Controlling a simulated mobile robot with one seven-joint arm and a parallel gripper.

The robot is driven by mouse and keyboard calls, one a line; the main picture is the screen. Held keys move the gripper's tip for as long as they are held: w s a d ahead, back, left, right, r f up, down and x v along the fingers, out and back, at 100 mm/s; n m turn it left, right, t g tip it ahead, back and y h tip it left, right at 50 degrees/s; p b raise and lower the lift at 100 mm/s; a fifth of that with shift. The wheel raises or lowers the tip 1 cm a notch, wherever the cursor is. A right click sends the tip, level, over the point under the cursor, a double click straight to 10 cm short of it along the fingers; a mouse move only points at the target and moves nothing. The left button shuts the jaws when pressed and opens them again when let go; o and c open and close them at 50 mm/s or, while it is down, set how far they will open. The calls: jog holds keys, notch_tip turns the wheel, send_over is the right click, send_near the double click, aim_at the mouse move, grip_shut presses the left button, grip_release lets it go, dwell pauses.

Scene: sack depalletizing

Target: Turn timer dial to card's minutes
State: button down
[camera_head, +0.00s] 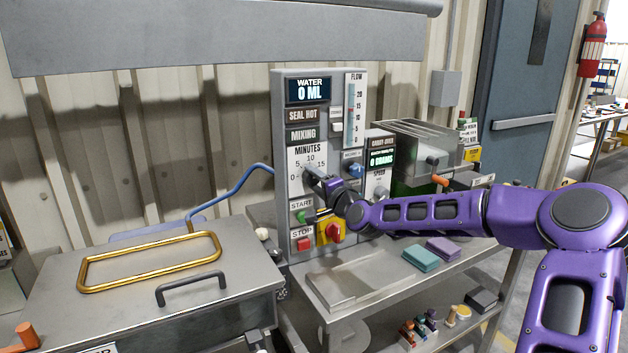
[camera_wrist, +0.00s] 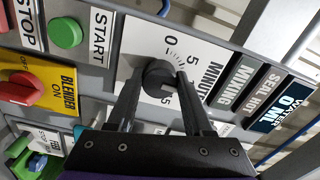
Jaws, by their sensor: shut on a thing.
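The timer dial (camera_wrist: 158,76) is a dark round knob on a white scale plate marked MINUTES (camera_head: 307,150). In the wrist view, my gripper (camera_wrist: 166,77) has one finger on each side of the dial and is shut on it. In the head view, my gripper (camera_head: 316,178) reaches the plate from the right and hides most of the dial. The scale shows 0, 5, 10 and 15. I cannot tell which mark the dial points at. No card with readable minutes can be made out.
Below the dial are a green START button (camera_head: 301,217), a red STOP button (camera_head: 304,244) and a red blender knob (camera_head: 334,232) on yellow. The water display (camera_head: 310,90) reads 0 ML. Teal (camera_head: 421,258) and purple (camera_head: 443,248) blocks lie on the metal table.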

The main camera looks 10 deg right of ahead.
jog(key=m+b, duration=0.1)
jog(key=m, duration=0.5)
jog(key=shift+f+m, duration=0.1)
jog(key=shift+m, duration=0.2)
jog(key=m+b, duration=0.1)
jog(key=m, duration=0.4)
jog(key=shift+b, duration=0.3)
jog(key=shift+c, duration=1.5)
grip_release()
jog(key=shift+r, duration=0.2)
jog(key=v, duration=1.7)
jog(key=shift+s, duration=0.2)
